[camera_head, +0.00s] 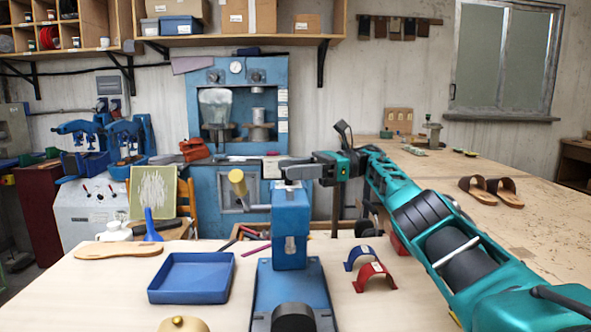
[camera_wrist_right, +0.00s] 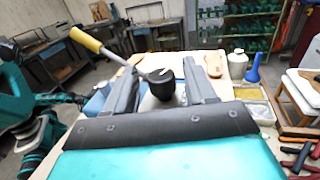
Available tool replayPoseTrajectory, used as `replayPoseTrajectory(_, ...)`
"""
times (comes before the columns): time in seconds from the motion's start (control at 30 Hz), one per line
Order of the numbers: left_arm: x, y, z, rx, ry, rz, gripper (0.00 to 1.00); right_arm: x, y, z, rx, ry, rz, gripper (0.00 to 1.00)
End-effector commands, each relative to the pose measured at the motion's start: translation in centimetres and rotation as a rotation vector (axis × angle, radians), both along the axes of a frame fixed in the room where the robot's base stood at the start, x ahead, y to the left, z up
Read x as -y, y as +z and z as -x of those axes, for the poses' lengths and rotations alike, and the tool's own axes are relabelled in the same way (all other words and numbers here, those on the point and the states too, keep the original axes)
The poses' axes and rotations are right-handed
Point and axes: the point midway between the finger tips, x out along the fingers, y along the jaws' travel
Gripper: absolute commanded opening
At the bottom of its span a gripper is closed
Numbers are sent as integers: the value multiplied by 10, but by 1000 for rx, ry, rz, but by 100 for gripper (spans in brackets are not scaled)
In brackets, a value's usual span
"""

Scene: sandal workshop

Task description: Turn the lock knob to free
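The blue press (camera_head: 290,225) stands on the bench in the middle of the head view. Its lever ends in a yellow handle (camera_head: 237,176), which also shows at upper left in the right wrist view (camera_wrist_right: 85,38). A black round knob (camera_wrist_right: 162,82) sits at the lever's near end in the wrist view. My right gripper (camera_head: 262,163) is over the press top. In the wrist view its two grey fingers (camera_wrist_right: 160,72) are apart, one on each side of the knob, with visible gaps. In the head view the knob is hidden behind the gripper. My left gripper is not in view.
A blue tray (camera_head: 191,296) lies left of the press, with a wooden sole (camera_head: 118,249) behind it. A blue arch (camera_head: 361,257) and a red arch (camera_head: 374,283) stand to the right. Sandals (camera_head: 491,190) rest on the far right bench.

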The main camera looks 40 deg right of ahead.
Motion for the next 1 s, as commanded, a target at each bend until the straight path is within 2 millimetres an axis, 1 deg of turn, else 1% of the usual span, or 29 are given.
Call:
replayPoseTrajectory(0.47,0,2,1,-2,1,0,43,0,-1,1,-2,-11,2,59)
replayPoseTrajectory(1.0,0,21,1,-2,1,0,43,-1,0,3,-6,-151,3,59)
